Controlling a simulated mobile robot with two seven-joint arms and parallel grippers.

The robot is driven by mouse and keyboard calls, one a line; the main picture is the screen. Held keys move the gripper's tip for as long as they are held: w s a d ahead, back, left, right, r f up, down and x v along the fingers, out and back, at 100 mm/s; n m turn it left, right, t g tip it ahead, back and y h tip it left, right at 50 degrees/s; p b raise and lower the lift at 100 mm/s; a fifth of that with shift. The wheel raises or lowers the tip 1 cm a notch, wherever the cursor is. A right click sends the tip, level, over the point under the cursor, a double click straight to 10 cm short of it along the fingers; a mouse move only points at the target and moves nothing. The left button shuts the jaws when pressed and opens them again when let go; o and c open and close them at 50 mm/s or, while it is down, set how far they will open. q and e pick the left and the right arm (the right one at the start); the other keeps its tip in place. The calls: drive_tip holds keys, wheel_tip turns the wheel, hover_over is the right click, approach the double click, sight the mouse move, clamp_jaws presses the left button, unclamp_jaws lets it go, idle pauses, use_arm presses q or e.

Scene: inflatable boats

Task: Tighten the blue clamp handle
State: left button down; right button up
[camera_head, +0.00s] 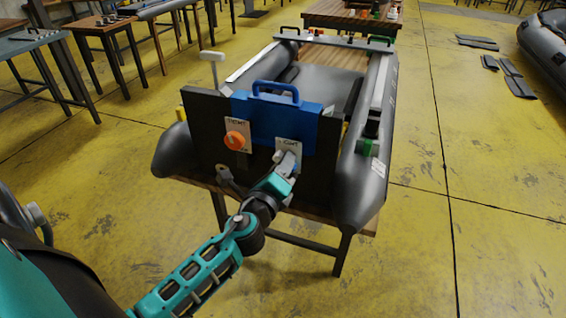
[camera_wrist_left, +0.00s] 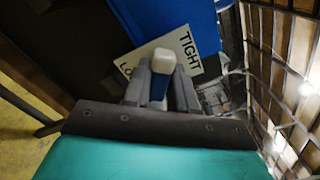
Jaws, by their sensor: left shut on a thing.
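The small clamp handle (camera_wrist_left: 160,92) is blue with a white rounded end. It stands between the two grey fingers of my left gripper (camera_wrist_left: 161,88) in the left wrist view, with one finger on each side. In the head view my left gripper (camera_head: 286,164) reaches up to the lower right of the blue bracket and mostly hides the handle. The white label (camera_head: 288,145) lies behind it; in the left wrist view it reads "TIGHT" and, partly covered, "LO". My right gripper is in neither view.
The blue bracket (camera_head: 268,122) hangs on the dark transom board (camera_head: 205,128) of a grey inflatable boat (camera_head: 372,165) on a wooden table. An orange knob (camera_head: 235,140) is left of my gripper.

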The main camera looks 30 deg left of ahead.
use_arm(q)
drive_tip(key=m+p, duration=0.2)
drive_tip(key=m, duration=0.2)
drive_tip(key=shift+r, duration=0.2)
drive_tip(key=m+p, duration=0.1)
drive_tip(key=m, duration=0.1)
drive_tip(key=shift+m, duration=0.3)
drive_tip(key=shift+f+m, duration=0.2)
drive_tip(key=shift+m, duration=0.3)
drive_tip(key=c, duration=0.6)
unclamp_jaws()
